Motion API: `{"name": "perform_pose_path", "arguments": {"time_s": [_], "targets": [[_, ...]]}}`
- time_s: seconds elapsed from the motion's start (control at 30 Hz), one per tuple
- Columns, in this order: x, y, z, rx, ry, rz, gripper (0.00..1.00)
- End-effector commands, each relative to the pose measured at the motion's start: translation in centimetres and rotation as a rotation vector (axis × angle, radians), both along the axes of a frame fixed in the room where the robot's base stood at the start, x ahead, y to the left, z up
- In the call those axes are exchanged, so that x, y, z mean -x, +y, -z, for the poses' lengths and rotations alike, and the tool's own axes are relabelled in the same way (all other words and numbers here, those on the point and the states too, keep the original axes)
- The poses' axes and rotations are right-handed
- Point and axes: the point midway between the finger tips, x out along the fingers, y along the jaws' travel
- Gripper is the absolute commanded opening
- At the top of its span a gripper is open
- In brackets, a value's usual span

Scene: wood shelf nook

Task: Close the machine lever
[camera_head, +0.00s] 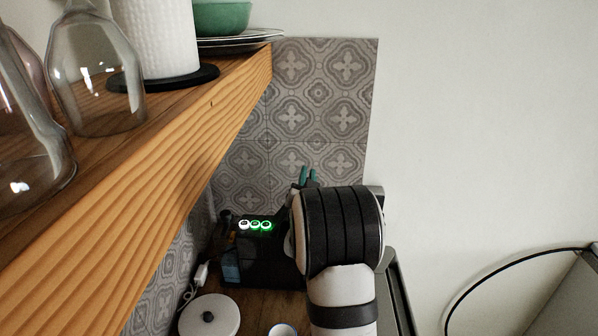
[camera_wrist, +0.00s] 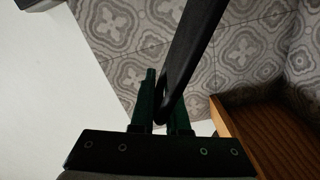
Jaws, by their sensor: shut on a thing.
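The black machine (camera_head: 262,245) stands below the wooden shelf, with lit white-green round buttons on its front. My arm covers its right part. In the wrist view a dark bar, the machine lever (camera_wrist: 192,48), runs from the top edge down to between the green fingers of my gripper (camera_wrist: 164,108). My gripper is shut on the lever near its end. In the head view the green fingertips (camera_head: 308,177) point up above the machine, against the patterned tiles. The lever is hidden behind my arm there.
A wooden shelf (camera_head: 180,150) with glasses (camera_head: 95,75), a white canister (camera_head: 155,38) and a green bowl (camera_head: 222,17) overhangs the left. A white lidded round thing (camera_head: 209,318) sits below the machine. A patterned tile panel (camera_head: 315,95) is behind; plain wall is right.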

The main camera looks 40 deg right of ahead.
Motion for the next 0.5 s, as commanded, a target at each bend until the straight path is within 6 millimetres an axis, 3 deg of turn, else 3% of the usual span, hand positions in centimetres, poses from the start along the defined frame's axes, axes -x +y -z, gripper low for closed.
{"name": "perform_pose_path", "arguments": {"time_s": [0.5], "targets": [[3.6,-3.5,5.7,-0.344,-0.337,0.002,0.0]]}}
